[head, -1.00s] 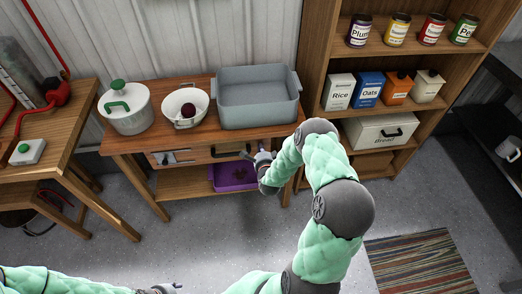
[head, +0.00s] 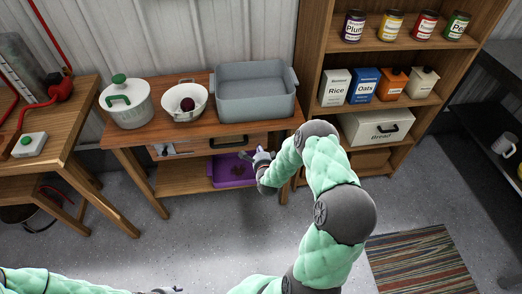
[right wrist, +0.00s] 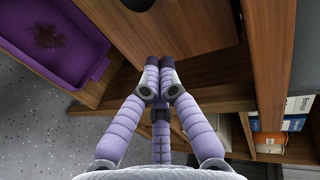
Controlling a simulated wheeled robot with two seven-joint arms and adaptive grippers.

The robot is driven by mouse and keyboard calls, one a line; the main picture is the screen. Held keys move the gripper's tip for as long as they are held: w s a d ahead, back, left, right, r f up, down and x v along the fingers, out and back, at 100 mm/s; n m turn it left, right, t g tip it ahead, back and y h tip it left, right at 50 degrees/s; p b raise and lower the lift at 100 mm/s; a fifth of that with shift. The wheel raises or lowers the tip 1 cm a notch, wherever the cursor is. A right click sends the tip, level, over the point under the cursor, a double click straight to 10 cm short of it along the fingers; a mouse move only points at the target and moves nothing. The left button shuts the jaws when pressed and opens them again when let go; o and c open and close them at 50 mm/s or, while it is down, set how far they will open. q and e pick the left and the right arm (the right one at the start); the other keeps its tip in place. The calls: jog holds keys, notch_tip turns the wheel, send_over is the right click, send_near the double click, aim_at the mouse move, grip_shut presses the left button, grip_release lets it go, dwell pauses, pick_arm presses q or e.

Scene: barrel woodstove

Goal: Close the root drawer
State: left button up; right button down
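The root drawer (head: 205,147) is a wooden front with a dark handle under the edge of the low wooden table (head: 130,153). In the head view it looks close under the tabletop; I cannot tell whether it is fully flush. My right gripper (head: 262,155) is in front of the drawer's right end. In the right wrist view, the fingertips (right wrist: 158,62) are together with nothing between them, at or very near the lower edge of the wooden front (right wrist: 175,28); contact is unclear. My left gripper (head: 172,290) barely shows at the bottom edge, away from the drawer.
A lidded white pot (head: 127,108), a white colander (head: 176,112) and a grey tub (head: 255,105) stand on the tabletop. A purple tray (head: 232,174) sits on the lower shelf. A tall bookshelf (head: 308,62) adjoins the right. Open floor lies in front.

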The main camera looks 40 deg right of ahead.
jog(key=p+v, duration=0.3)
jog(key=v, duration=0.6)
jog(key=s+a+f+n+g+y, duration=0.1)
jog(key=a+f+n+g+y, duration=0.1)
jog(key=a+f+n+y, duration=0.3)
jog(key=s+a+f+n+g, duration=0.1)
jog(key=a+n, duration=0.1)
jog(key=a, duration=0.5)
jog(key=a+f+n+g+y, duration=0.2)
jog(key=a+f+n+y, duration=0.15)
jog(key=a, duration=0.25)
jog(key=s+a+f+n+g+y, duration=0.1)
jog(key=s+a+n+g+y, duration=0.2)
jog(key=s+a+n+g, duration=0.4)
jog(key=s+a+n, duration=0.4)
jog(key=s+a, duration=0.2)
jog(key=s, duration=0.2)
jog(key=shift+s+a+f, duration=0.15)
jog(key=shift+s+f, duration=0.05)
jog(key=shift+f, duration=0.1)
